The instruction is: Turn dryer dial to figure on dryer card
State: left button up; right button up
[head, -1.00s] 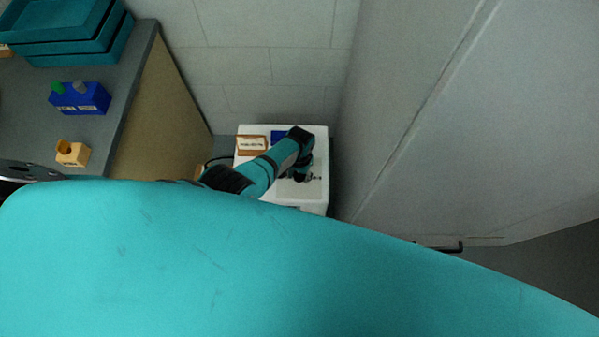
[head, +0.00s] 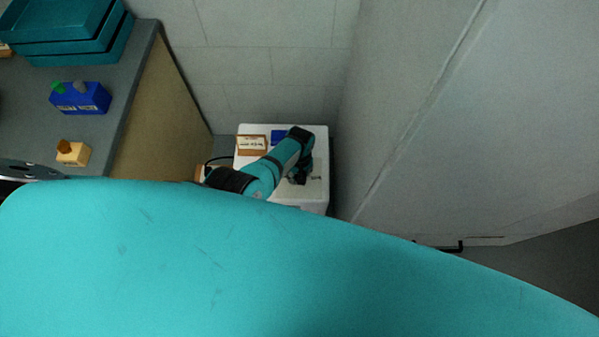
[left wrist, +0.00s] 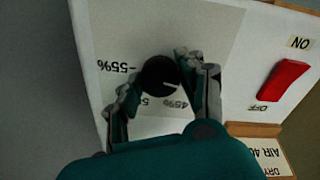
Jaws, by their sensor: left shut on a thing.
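The dryer (head: 322,140) is a white box on the floor. Its black round dial (left wrist: 158,72) shows in the left wrist view with a pale pointer line aimed roughly right. Upside-down figures surround it: 55% at upper left, 45% below right, and one between them partly hidden. My left gripper (head: 300,178) is over the dryer top; in the left wrist view its fingers (left wrist: 160,82) are shut on the dial from both sides. The dryer card (head: 252,142) stands in a wooden holder; its wrist-view text (left wrist: 265,158) is cut off after "AIR 40". My right gripper is not in view.
A red switch (left wrist: 285,80) sits between ON and OFF labels beside the dial. Walls stand close behind and right of the dryer.

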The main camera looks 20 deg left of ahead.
pick_arm(q)
jog(key=shift+n, duration=1.1)
jog(key=o, duration=1.2)
